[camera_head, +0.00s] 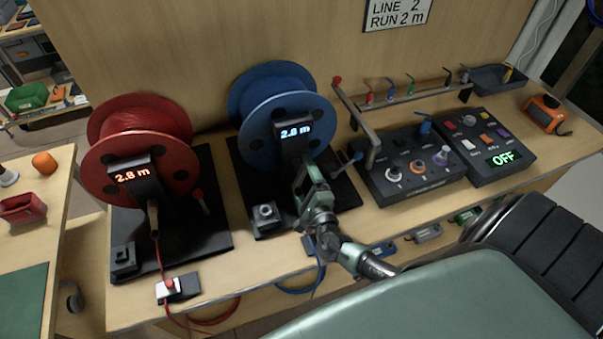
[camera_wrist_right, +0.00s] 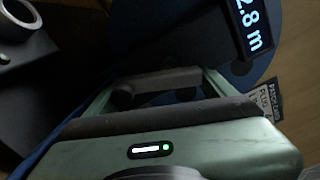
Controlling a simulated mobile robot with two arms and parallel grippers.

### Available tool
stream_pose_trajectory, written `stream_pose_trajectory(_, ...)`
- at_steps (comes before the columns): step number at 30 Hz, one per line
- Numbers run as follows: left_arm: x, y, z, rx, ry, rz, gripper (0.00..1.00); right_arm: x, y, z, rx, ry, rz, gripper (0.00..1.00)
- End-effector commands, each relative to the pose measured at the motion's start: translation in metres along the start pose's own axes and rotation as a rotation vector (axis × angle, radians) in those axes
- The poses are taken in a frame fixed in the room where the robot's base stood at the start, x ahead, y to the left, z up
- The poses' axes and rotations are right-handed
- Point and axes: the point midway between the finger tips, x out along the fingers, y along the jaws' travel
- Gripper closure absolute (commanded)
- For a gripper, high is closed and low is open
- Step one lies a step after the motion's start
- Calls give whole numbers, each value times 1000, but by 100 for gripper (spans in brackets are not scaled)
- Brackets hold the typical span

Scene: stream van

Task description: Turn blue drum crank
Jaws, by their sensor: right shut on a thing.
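The blue drum (camera_head: 262,95) stands on a black base, with a display reading 2.8 m (camera_head: 294,132) on its front. My right gripper (camera_head: 304,178) is in front of the drum, just below the display. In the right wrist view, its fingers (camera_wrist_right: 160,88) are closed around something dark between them. I cannot tell whether this is a crank grip or another drum part. The display also shows there (camera_wrist_right: 248,28). My left gripper is not in view.
The red drum (camera_head: 140,112) stands to the left, its display also at 2.8 m. Two control boxes (camera_head: 440,180) (camera_head: 508,136) sit to the right; one shows OFF. A tilted grey lever (camera_head: 356,115) stands between the blue drum and these boxes. Cables hang at the front edge.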

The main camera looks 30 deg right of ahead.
Motion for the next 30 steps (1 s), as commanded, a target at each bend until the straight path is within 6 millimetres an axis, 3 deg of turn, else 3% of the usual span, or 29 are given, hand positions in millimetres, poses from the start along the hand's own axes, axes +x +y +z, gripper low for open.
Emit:
stream_pose_trajectory(18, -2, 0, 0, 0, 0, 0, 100, -1, 1, -1, -38, 1, 4, 56)
stream_pose_trajectory(19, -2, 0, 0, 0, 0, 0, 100, -1, 1, -1, -38, 0, 4, 7)
stream_pose_trajectory(20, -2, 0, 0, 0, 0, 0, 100, -1, 1, -1, -38, 0, 4, 0)
stream_pose_trajectory(30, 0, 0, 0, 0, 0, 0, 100, -8, 1, -1, -37, 0, 2, 0)
